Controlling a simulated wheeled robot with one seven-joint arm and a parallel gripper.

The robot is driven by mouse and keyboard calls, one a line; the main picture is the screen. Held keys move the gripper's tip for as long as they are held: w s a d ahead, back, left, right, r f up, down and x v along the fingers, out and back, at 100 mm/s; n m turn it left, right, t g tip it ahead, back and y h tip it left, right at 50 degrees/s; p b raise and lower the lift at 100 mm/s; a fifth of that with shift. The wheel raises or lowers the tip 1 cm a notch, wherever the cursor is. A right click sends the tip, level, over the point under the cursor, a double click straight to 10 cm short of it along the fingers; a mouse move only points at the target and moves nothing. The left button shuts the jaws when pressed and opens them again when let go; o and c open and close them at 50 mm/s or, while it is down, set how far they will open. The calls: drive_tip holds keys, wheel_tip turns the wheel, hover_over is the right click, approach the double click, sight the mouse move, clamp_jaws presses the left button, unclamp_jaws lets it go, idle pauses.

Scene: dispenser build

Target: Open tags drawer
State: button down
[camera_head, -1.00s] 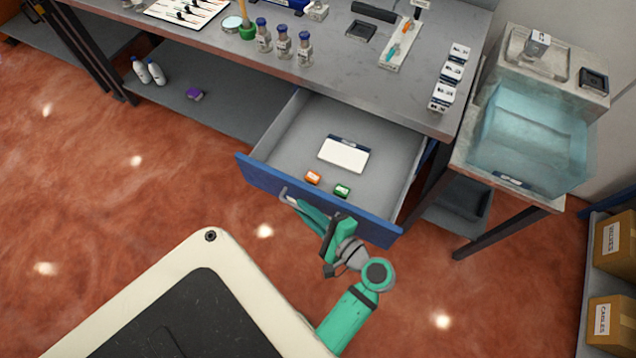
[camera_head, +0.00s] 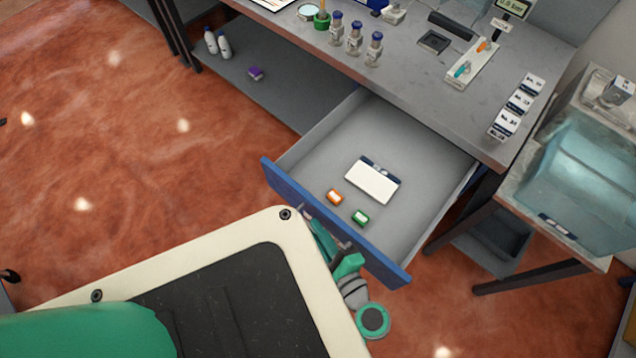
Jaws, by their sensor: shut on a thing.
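The tags drawer is pulled well out from under the grey workbench, with its blue front (camera_head: 378,257) and grey inside (camera_head: 420,175) showing. In it lie a white pad or card with a dark top edge (camera_head: 373,181), an orange-and-white item (camera_head: 334,197) and a green-and-white item (camera_head: 360,217). My gripper (camera_head: 311,222) is at the outer face of the blue front, shut on the drawer handle. The handle and my fingertips are mostly hidden by the corner of my base.
The workbench top (camera_head: 410,75) holds several small bottles (camera_head: 354,40) and labelled white boxes (camera_head: 518,105). A stand with a bluish clear tank (camera_head: 575,175) is right of the drawer. Red floor (camera_head: 130,150) is open on the left.

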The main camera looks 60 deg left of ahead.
drive_tip(key=c, duration=2.1)
unclamp_jaws()
drive_tip(key=shift+d, duration=0.15)
drive_tip(key=v, duration=1)
drive_tip(key=shift+d, duration=0.25)
drive_tip(key=shift+w, duration=0.1)
